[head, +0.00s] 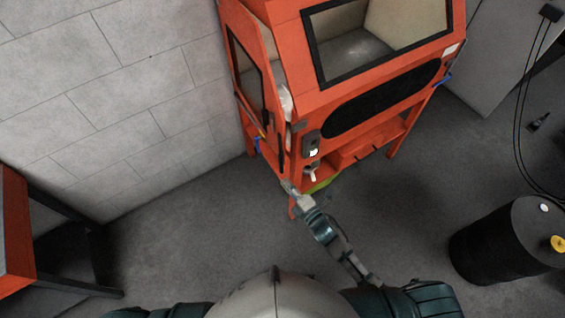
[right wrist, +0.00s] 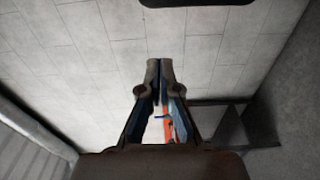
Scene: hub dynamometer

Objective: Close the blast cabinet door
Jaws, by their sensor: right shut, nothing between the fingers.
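The blast cabinet (head: 310,75) is an orange box on legs at the top middle of the head view, with a dark-framed window on its sloped front. Its side door (head: 270,105), orange with a dark window, is on the cabinet's left side. A gap with something pale inside shows between the door and the body, so the door looks ajar. My right gripper (head: 289,186) is shut and empty, in front of and below the door's lower near corner in the picture; I cannot tell whether it touches. The right wrist view shows its closed fingers (right wrist: 165,66). My left gripper is out of view.
A pale block wall (head: 110,90) stands left of the cabinet. An orange bench with dark legs (head: 15,235) is at the left edge. A black drum (head: 490,245) stands at the right. The grey floor (head: 190,245) between bench and cabinet is clear.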

